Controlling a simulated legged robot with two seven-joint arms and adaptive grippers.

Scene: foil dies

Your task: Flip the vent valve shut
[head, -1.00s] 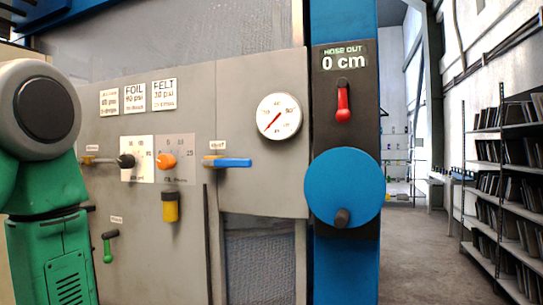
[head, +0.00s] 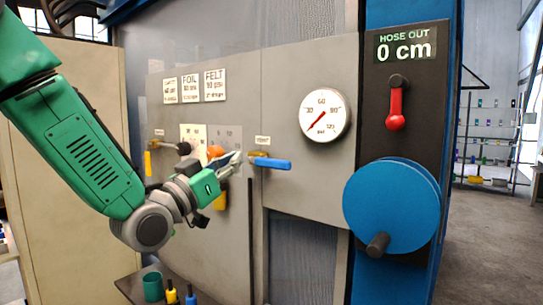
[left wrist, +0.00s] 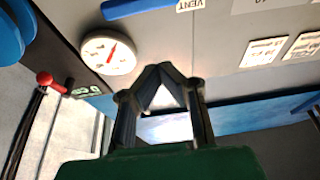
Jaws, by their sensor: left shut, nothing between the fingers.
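The vent valve has a blue lever (head: 270,163) on a small brass body, lying level and pointing right on the grey panel, under a small label. In the left wrist view the blue lever (left wrist: 135,7) runs along the top edge beside the word VENT. My left gripper (head: 237,158) is shut and empty, its tips just left of the valve in the head view; I cannot tell the depth gap. In the left wrist view the closed fingers (left wrist: 163,70) show apart from the lever. My right gripper is not in view.
A round gauge (head: 325,115) sits right of the valve. Further right are a red lever (head: 396,108) and a blue wheel (head: 391,207) with a knob. An orange knob (head: 215,152) is close behind my left gripper. A dark shelf (head: 165,280) holds a green cup (head: 152,287).

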